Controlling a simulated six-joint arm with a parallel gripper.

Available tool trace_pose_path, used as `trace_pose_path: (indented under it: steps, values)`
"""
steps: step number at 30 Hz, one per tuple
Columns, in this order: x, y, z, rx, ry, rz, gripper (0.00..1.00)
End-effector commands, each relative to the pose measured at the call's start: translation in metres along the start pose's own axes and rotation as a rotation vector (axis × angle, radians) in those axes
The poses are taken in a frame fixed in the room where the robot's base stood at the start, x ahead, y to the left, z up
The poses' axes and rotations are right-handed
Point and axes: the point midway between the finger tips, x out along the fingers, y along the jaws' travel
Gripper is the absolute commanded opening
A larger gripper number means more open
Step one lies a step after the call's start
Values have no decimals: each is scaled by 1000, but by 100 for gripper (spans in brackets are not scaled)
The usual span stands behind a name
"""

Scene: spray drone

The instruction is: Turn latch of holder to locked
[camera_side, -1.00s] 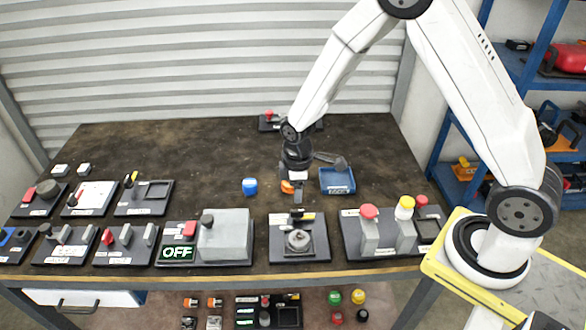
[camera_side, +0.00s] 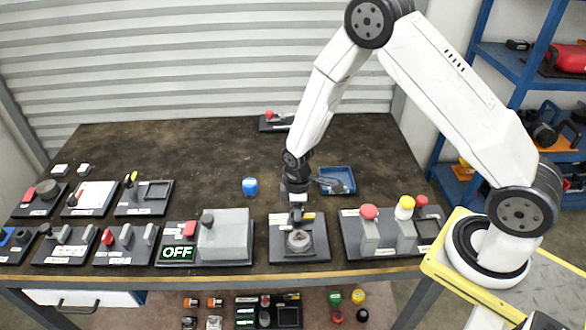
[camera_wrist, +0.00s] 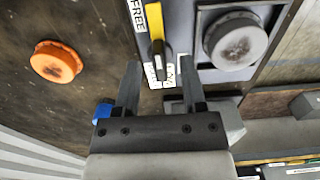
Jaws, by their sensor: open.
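The holder (camera_side: 315,252) is a dark plate at the front middle of the bench in the side view. A round grey knob-like part (camera_wrist: 237,42) sits in it. Its latch (camera_wrist: 156,32) is a yellow bar with a dark part toward my gripper, beside a label reading FREE. A second label by the latch's near end is too small to read. My gripper (camera_wrist: 160,80) is open and empty, its two fingertips on either side of the latch's near end and apart from it as far as I see. In the side view my gripper (camera_side: 297,212) hangs over the holder's back part and hides the latch.
An orange cap (camera_wrist: 56,62) lies beside the holder. A blue cap (camera_side: 250,186) and a blue tray (camera_side: 338,180) are behind it. A grey box with an OFF display (camera_side: 178,254) stands left, and a panel with red and yellow knobs (camera_side: 403,208) stands right.

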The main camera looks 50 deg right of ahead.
Motion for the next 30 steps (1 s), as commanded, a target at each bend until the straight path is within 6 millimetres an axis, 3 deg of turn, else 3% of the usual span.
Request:
trace_pose_path:
  steps: [14,19,30]
  values:
    - [8,0,0,0,0,0,53]
    - [8,0,0,0,0,0,0]
    - [8,0,0,13,0,0,0]
